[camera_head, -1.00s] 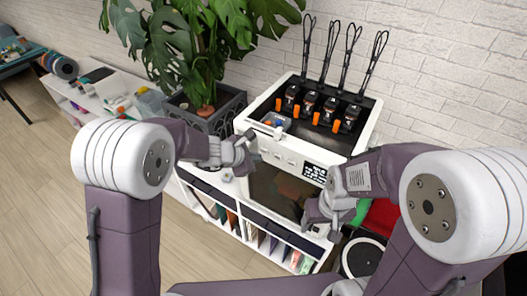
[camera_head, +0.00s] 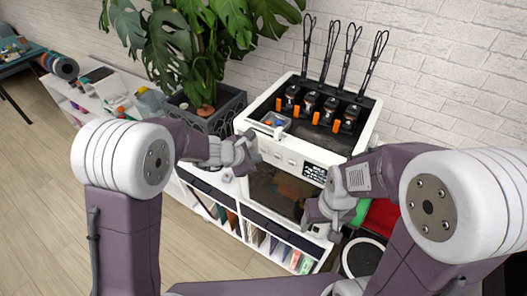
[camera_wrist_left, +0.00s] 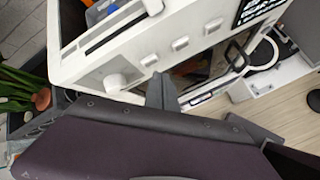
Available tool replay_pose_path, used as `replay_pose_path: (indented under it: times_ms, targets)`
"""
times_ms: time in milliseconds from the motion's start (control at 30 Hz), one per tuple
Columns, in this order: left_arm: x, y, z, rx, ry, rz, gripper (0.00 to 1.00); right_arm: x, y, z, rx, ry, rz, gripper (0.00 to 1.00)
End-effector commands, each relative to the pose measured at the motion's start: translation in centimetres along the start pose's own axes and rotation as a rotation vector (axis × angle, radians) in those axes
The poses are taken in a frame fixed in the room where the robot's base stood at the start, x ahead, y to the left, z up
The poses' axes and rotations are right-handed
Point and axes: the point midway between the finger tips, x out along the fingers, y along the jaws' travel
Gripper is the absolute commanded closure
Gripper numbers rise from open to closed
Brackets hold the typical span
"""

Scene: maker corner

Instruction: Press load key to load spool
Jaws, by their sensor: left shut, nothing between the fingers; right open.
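The white machine (camera_head: 325,153) stands on a low white shelf, with a row of small keys on its front panel. In the left wrist view the keys show as pale raised blocks (camera_wrist_left: 180,43); I cannot read which is the load key. My left gripper (camera_head: 252,156) is shut and empty, just in front of the panel's left part. In the left wrist view its fingertips (camera_wrist_left: 161,78) are close below the nearest key (camera_wrist_left: 149,59); I cannot tell if they touch it. My right gripper (camera_head: 318,220) is open near the machine's lower right front. I cannot make out a spool for certain.
A small dark display (camera_head: 314,173) is right of the keys. Several black units with orange tabs and tall black loops (camera_head: 308,45) stand on top. A potted plant (camera_head: 206,98) stands to the left.

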Motion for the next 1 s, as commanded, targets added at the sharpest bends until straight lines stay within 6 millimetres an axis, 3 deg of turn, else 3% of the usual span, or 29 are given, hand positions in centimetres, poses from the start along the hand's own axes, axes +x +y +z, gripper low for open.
replay_pose_path:
  times_ms: [1000]
  targets:
    - [0.62, 0.47, 0.48, 0.0, 0.0, 0.0, 1.0, -0.21, 0.0, -0.02, 0.0, 0.0, 0.0, 0.34]
